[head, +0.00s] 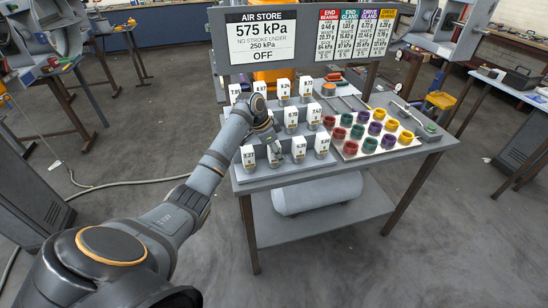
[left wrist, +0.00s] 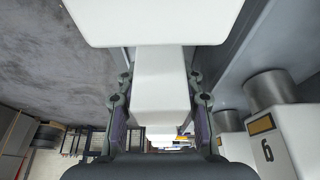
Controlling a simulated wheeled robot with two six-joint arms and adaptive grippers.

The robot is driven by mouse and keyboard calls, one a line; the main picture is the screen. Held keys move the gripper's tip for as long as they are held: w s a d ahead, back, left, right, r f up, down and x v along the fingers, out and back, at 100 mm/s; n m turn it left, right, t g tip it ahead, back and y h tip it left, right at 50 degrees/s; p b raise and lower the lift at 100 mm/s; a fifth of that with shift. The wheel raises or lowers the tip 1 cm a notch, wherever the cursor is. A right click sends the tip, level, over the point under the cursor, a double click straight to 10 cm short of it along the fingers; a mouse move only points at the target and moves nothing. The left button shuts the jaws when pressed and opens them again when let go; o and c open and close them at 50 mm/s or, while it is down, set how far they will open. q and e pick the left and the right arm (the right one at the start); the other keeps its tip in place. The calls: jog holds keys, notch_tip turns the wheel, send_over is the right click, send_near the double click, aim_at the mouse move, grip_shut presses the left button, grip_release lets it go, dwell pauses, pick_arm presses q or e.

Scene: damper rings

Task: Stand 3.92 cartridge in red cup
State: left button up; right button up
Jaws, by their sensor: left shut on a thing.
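My left gripper (head: 272,142) is over the left part of the cartridge rack in the head view. In the left wrist view my left gripper (left wrist: 160,100) is shut on a white block-shaped cartridge (left wrist: 160,75), one finger on each side. Its label is not visible there. White cartridges with printed numbers stand in rows in the head view, including one in the front row (head: 298,150). The numbers are too small to pick out 3.92 surely. Several red cups, one of them in front (head: 350,148), stand in a column on the right. My right gripper is not in view.
Green (head: 369,145), purple (head: 388,142) and yellow (head: 405,137) cups stand beside the red ones on a pale board. An air store sign (head: 262,38) rises behind the bench. A neighbouring cartridge (left wrist: 280,140) stands close to my left gripper. Rods lie behind the cups.

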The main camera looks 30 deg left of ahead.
pick_arm(q)
jog(key=shift+r, duration=0.2)
notch_tip(320, 180, up, 2)
jog(key=shift+w+r+b, duration=0.1)
jog(key=shift+r+b, duration=0.05)
jog(key=shift+b, duration=0.4)
jog(key=s+d+r+b, duration=0.1)
jog(key=s+r+b, duration=0.3)
jog(key=s+r, duration=0.6)
jog(key=shift+s+d+r, duration=0.15)
jog(key=shift+s+d, duration=0.2)
jog(key=shift+s, duration=1.7)
jog(key=shift+w, duration=0.15)
